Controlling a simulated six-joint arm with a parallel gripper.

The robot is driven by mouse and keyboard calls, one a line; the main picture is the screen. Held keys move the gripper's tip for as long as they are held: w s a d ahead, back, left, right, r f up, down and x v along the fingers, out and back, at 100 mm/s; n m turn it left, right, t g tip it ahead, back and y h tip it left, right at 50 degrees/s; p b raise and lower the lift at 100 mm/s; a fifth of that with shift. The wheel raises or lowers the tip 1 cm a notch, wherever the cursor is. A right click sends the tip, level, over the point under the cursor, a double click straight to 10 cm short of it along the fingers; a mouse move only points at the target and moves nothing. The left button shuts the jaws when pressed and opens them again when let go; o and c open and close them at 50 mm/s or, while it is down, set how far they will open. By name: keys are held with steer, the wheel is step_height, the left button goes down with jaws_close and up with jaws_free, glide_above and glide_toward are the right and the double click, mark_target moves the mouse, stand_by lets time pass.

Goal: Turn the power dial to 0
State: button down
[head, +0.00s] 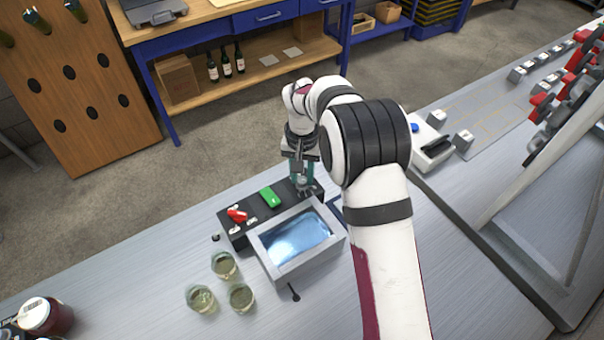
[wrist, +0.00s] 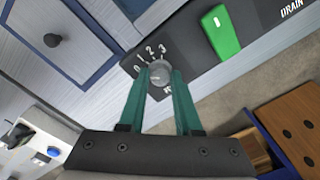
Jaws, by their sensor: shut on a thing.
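The power dial (wrist: 158,70) is a small round grey knob on a black panel, with the numbers 0, 1, 2 and 3 printed in an arc beside it. My gripper (wrist: 160,78) has its two green fingers on either side of the dial and is shut on it. I cannot tell which number the dial points to. In the head view my gripper (head: 303,178) reaches down onto the right end of the black control panel (head: 284,212), and its fingers partly hide the dial.
A green rocker switch (head: 270,197) and a red switch (head: 237,215) sit on the same panel, left of the dial. A grey-framed basin (head: 258,250) adjoins the panel. Several glasses (head: 241,297) stand at its front left. A white device (head: 432,150) stands to the right.

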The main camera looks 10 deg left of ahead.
mark_target(302, 180)
steer(key=c, duration=0.6)
jaws_free()
step_height(302, 180, up, 16)
steer(key=shift+f, duration=0.1)
steer(key=s+d+r+m+y, duration=0.1)
steer(key=s+d+r+m, duration=0.25)
steer(key=s+d, duration=1.2)
steer(key=s+f+m, duration=0.1)
steer(key=s+f, duration=0.1)
steer(key=s, duration=0.5)
steer(key=s+d+f+m, duration=0.1)
steer(key=s+f, duration=0.2)
steer(key=s, duration=0.5)
steer(key=shift+s+d+y, duration=0.2)
steer(key=shift+d+y, duration=0.05)
steer(key=shift+y, duration=0.15)
